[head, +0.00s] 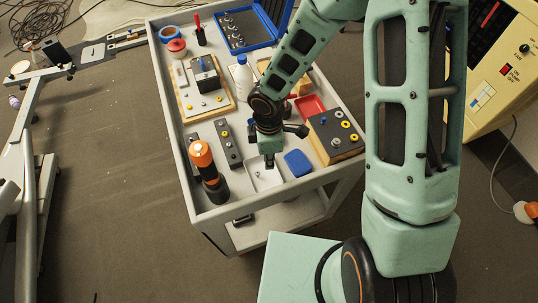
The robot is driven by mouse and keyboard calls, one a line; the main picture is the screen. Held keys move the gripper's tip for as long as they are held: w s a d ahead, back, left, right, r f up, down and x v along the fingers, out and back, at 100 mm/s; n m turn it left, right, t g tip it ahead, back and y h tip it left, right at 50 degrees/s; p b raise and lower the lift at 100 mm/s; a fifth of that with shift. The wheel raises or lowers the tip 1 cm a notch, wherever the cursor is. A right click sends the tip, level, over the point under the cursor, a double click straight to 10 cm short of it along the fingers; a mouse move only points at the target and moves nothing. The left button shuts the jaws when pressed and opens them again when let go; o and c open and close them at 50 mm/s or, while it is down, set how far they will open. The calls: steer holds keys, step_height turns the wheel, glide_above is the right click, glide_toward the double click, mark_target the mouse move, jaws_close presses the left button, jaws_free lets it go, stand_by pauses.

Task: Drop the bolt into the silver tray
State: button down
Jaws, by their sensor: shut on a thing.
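My gripper (269,161) points down over the pale silver tray (264,184) near the front of the grey cart. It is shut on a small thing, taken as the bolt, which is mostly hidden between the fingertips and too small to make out. The fingertips overlap the tray's back part in this view. I cannot tell how high they are above the tray. The visible front part of the tray looks empty.
On the cart (199,217), a blue lidded box (298,162) lies right of the tray. An orange-and-black flashlight-like tool (205,165) stands at left. A grey block with knobs (228,143), a white bottle (243,76) and a dark-topped block (333,137) stand around my gripper.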

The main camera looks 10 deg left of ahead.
steer(key=shift+f+b, duration=1.3)
steer(key=shift+f, duration=0.65)
steer(key=c, duration=1.9)
jaws_free()
steer(key=shift+r, duration=0.1)
step_height(320, 180, up, 12)
steer(key=shift+w, duration=0.1)
